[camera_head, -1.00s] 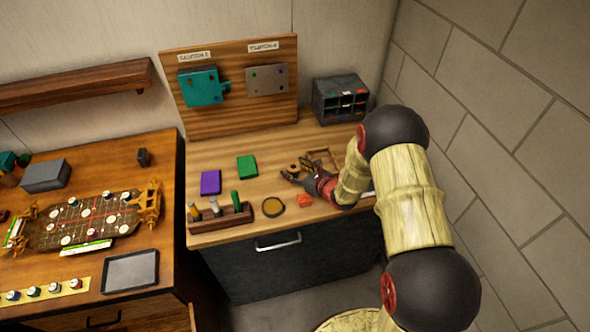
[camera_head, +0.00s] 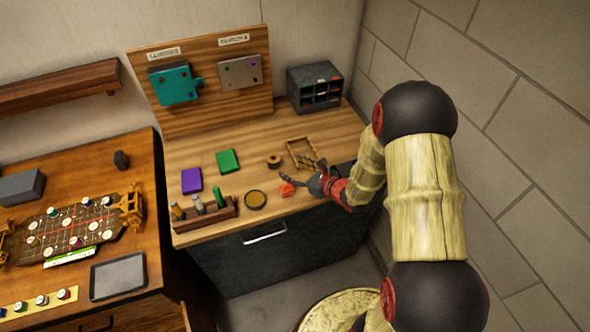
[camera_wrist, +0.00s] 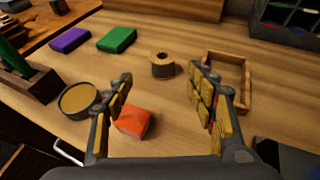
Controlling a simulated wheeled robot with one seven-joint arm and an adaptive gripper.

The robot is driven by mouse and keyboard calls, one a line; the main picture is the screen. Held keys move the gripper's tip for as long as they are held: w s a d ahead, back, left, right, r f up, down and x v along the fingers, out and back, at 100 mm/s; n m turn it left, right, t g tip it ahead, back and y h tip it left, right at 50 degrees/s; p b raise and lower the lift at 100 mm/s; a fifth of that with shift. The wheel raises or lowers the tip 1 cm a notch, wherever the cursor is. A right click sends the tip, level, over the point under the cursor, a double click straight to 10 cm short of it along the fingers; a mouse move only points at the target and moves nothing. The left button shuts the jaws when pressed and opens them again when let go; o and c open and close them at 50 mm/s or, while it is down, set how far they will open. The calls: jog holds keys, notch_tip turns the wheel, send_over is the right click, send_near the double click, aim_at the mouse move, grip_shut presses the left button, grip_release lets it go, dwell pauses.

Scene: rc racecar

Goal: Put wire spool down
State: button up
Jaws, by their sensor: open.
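The wire spool (camera_wrist: 162,66) is a small brown wooden ring-like spool with a dark centre hole. It stands upright on the wooden workbench (camera_head: 230,160), and in the head view the spool (camera_head: 274,161) sits just left of a wooden frame. My gripper (camera_wrist: 160,95) is open and empty, its two padded fingers spread wide. The spool lies beyond the fingertips, between them in the wrist view and apart from both. In the head view my gripper (camera_head: 301,171) is near the bench's right front, close to the spool and a red block.
A red block (camera_wrist: 134,121) lies near the left finger. A round tin (camera_wrist: 80,99) and a tool holder (camera_head: 205,219) are to the left. Green (camera_head: 228,161) and purple (camera_head: 191,180) blocks lie behind. The wooden frame (camera_head: 304,151) is to the right.

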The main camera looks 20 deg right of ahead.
jog(key=s+a+r+n+g+y, duration=0.2)
jog(key=a+r+n+y, duration=0.2)
jog(key=a+r+n, duration=0.45)
jog(key=s+a+r+n+g, duration=0.6)
jog(key=s+a+r+n, duration=0.2)
jog(key=s+r, duration=0.3)
jog(key=s+r+n+g+h, duration=0.1)
jog(key=s+r+n, duration=0.1)
jog(key=s+n, duration=0.4)
jog(key=s+d+r+n+t+h, duration=0.1)
jog(key=s+d+r+n+h, duration=0.2)
jog(key=s+d+n+h, duration=0.1)
jog(key=s+d+r+n+t+h, duration=0.1)
jog(key=s+d+r+n+h, duration=0.3)
jog(key=s+d, duration=0.3)
jog(key=shift+s+d+n, duration=0.15)
jog(key=shift+d+n, duration=0.2)
jog(key=shift+d, duration=0.5)
